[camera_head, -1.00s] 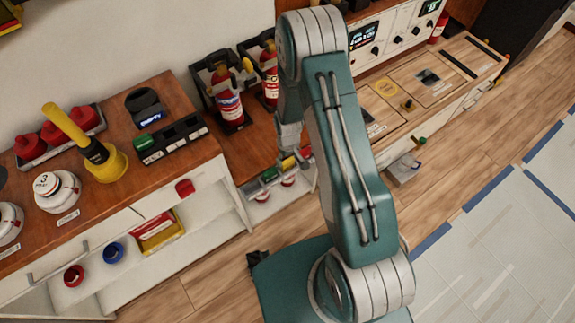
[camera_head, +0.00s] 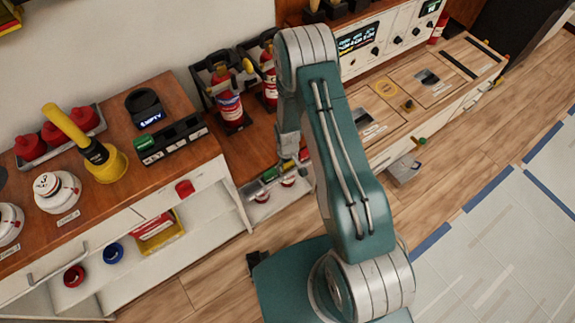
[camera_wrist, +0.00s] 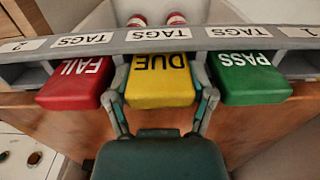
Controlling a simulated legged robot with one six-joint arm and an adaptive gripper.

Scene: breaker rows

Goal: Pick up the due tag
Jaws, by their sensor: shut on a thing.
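The yellow due tag (camera_wrist: 160,84) sits in the middle slot of the grey tag rack (camera_wrist: 125,40) in the wrist view, its lettering upside down. My gripper (camera_wrist: 160,92) is shut on it, one finger along each side. The red FAIL tag (camera_wrist: 76,84) is just left of the left finger, and the green PASS tag (camera_wrist: 245,80) is just right of the right finger. In the head view, my arm and gripper reach down to the rack (camera_head: 262,182), and the arm hides most of the tags.
Two red-and-white round items (camera_wrist: 137,20) stand behind the rack. Left of my arm in the head view is a wooden counter (camera_head: 180,95) with a yellow-handled tool (camera_head: 100,160) and white detectors (camera_head: 57,192). Fire extinguishers (camera_head: 228,105) stand behind. The wooden floor at front left is clear.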

